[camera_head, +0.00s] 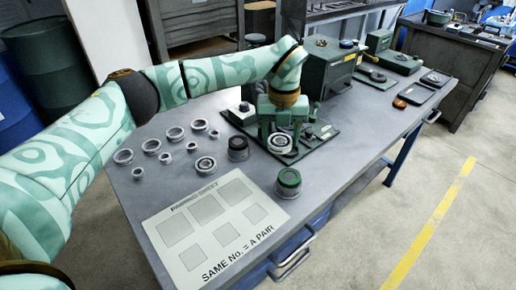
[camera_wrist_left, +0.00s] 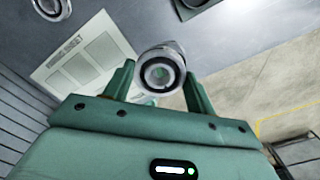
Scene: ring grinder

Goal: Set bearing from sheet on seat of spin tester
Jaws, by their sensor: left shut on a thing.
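My left gripper (camera_head: 281,134) reaches down over the dark green base plate (camera_head: 322,131) of what looks like the spin tester. It is shut on a round metal bearing (camera_head: 280,144) with a dark inner ring. In the left wrist view the bearing (camera_wrist_left: 160,72) sits between the two fingertips (camera_wrist_left: 160,84), its ring face towards the camera. The gripper hides most of the tester and its seat, and I cannot tell whether the bearing touches it. The pairing sheet (camera_head: 237,252) lies flat at the table's front, its grey squares bare. My right gripper is not in view.
Several loose rings and bearings (camera_head: 123,156) stand on the table left of the tester. A dark cup (camera_head: 238,148) and a green-topped cup (camera_head: 288,182) stand near the plate. A green machine (camera_head: 330,66) stands behind.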

